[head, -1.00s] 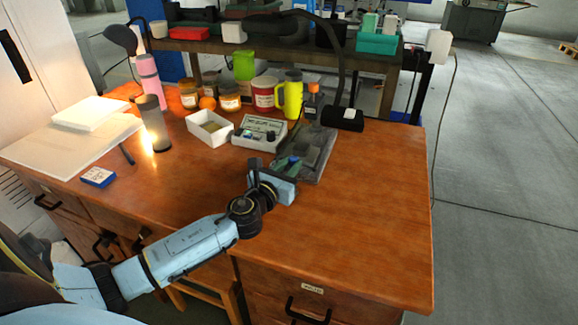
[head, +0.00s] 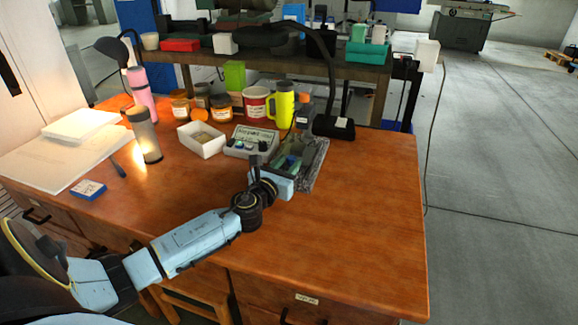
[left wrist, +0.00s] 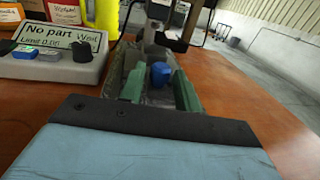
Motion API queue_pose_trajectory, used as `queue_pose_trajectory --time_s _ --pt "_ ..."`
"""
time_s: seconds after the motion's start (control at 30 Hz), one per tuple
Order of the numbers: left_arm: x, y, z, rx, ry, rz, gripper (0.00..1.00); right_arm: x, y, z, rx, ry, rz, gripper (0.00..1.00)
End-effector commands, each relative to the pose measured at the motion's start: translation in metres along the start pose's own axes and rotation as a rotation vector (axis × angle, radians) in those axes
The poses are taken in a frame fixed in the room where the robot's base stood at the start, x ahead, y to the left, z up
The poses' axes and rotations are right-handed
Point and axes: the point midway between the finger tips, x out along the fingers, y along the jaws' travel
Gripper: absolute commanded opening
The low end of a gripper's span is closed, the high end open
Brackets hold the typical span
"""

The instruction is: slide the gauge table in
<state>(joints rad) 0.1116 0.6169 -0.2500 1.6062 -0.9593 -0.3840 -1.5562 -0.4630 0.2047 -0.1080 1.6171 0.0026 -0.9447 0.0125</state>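The gauge table (head: 312,168) is a dark grey fixture near the back right of the wooden desk. A blue knob (left wrist: 160,75) stands up on it in the left wrist view. My left gripper (head: 290,163) is low over the front of the fixture. Its two green fingers (left wrist: 158,82) show on either side of the knob in the left wrist view, apart from each other. I cannot tell whether either finger touches the knob. The hand hides the fixture's front part. My right gripper is in neither view.
A grey readout box (head: 250,142) showing "No part" and "Wait" stands left of the fixture. A white tray (head: 201,140), yellow mug (head: 281,105), jars and a black lamp base (head: 333,127) are around it. The desk's front right is clear.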

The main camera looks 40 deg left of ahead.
Motion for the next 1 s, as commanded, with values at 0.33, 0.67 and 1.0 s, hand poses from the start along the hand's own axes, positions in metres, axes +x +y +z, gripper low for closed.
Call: queue_pose_trajectory --time_s 0.33,0.67,1.0 --pt "0.000 -0.001 0.000 0.000 0.000 -0.001 0.44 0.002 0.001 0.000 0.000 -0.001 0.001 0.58" --pt "-0.034 -0.001 0.000 0.001 0.003 -0.002 0.44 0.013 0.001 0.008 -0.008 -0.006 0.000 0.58" --pt "-0.098 -0.001 -0.001 0.000 0.003 -0.003 0.44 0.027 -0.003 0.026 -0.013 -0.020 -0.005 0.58"
